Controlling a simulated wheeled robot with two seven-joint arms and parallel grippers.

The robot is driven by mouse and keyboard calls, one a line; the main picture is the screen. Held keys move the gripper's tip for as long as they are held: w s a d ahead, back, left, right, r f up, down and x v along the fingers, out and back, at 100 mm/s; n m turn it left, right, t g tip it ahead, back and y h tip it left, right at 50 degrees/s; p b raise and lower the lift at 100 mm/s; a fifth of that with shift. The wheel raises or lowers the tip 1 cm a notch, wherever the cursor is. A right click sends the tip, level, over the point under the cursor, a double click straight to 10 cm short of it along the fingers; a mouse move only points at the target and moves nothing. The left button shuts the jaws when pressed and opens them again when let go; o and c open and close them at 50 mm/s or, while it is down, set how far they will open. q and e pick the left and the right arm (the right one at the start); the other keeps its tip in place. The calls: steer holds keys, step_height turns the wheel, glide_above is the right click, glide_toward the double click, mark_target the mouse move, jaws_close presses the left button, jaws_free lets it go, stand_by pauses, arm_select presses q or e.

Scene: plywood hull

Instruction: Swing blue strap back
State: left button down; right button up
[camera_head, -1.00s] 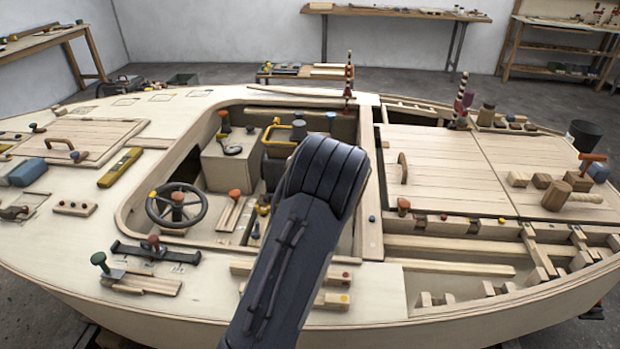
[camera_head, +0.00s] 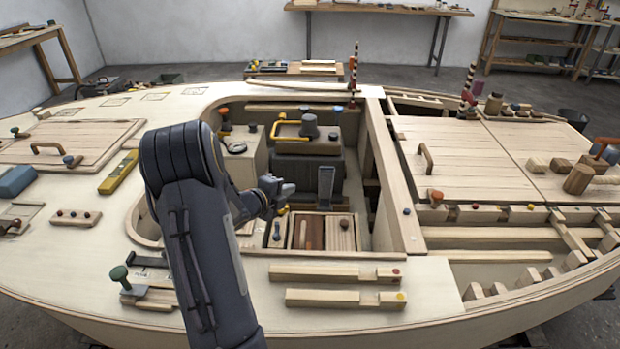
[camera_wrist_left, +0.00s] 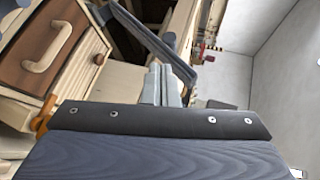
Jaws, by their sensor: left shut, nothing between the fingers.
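A blue-grey strap (camera_head: 326,186) stands upright in the cockpit, in front of a dark box (camera_head: 310,165). In the left wrist view the strap (camera_wrist_left: 158,42) runs as a bent blue band from the top toward the fingertips. My left gripper (camera_head: 287,188) is shut and empty, just left of the strap in the head view. Its closed fingers also show in the left wrist view (camera_wrist_left: 161,85), close beside the strap's lower end; I cannot tell whether they touch it. My right gripper is not in view.
A wooden drawer or lid with a handle (camera_wrist_left: 48,46) is close by in the wrist view. The cockpit's side plank (camera_head: 392,185) bounds the space on the right. Two wooden bars (camera_head: 335,273) lie on the near deck. A yellow level (camera_head: 118,172) lies at left.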

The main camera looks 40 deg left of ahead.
arm_select(q)
steer(key=p, duration=0.1)
glide_toward(326, 185)
steer(key=w+a, duration=0.1)
steer(key=w+a+r, duration=0.1)
steer(key=w+a, duration=0.1)
steer(key=w, duration=0.1)
steer(key=shift+a+r, duration=0.2)
steer(key=shift+r, duration=0.15)
steer(key=w+a, duration=0.1)
steer(key=w+a+r, duration=0.1)
steer(key=shift+w+r, duration=0.1)
steer(key=shift+w, duration=0.2)
steer(key=shift+s+d+f+b, duration=0.4)
steer(key=shift+s+b, duration=0.15)
steer(key=shift+b, duration=0.5)
